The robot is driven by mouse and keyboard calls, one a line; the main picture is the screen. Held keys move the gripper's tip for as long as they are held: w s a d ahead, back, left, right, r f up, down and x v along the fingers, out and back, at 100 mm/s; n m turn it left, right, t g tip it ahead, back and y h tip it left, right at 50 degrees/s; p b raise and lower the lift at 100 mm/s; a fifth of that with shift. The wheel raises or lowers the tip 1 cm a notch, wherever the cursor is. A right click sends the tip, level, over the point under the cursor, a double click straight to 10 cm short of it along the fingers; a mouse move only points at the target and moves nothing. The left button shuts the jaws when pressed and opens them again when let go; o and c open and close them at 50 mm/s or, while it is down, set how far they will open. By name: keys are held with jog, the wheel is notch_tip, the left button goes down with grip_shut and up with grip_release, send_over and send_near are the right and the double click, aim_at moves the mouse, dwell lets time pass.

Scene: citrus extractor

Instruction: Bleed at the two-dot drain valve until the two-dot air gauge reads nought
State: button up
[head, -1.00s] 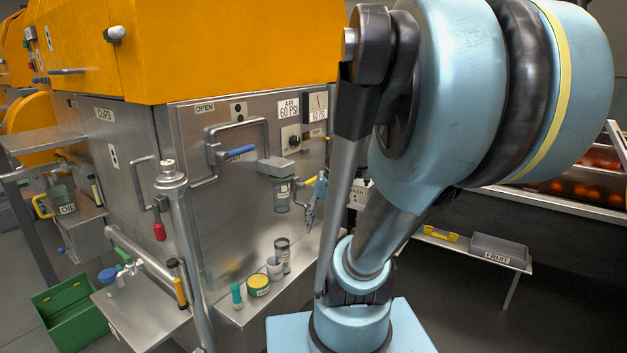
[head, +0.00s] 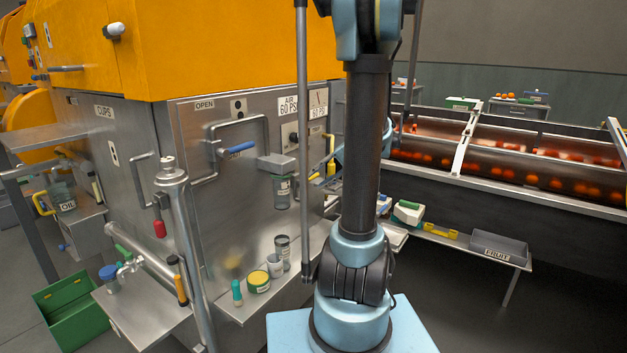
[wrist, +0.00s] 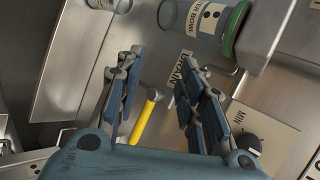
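A yellow lever (wrist: 145,117) lies between my open fingers in the wrist view, near a plate marked DRAIN (wrist: 187,82). A gap shows on both sides. My gripper (wrist: 160,72) is open and empty. A clear bowl (wrist: 205,18) with a two-dot label and green collar is beyond the right finger. In the head view a yellow handle (head: 331,156) shows beside the panel; I cannot tell if it is the same lever. My arm hides most of my gripper there.
A black knob (wrist: 248,141) marked MIN is right of my fingers. A grey block (head: 277,163) and a bowl (head: 281,192) stick out from the door. Jars (head: 258,282) stand on the ledge below. The fruit conveyor (head: 510,170) is at right.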

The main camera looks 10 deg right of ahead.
jog(key=w+d+t+y, duration=0.2)
jog(key=w+d+y, duration=0.1)
jog(key=w+d, duration=0.35)
jog(key=t+y, duration=0.1)
jog(key=y, duration=0.1)
send_near(317, 176)
jog(key=shift+m, duration=0.3)
jog(key=x, duration=1.1)
jog(key=shift+s+a, duration=0.1)
jog(key=shift+a, duration=0.1)
jog(key=shift+c, duration=0.6)
grip_shut()
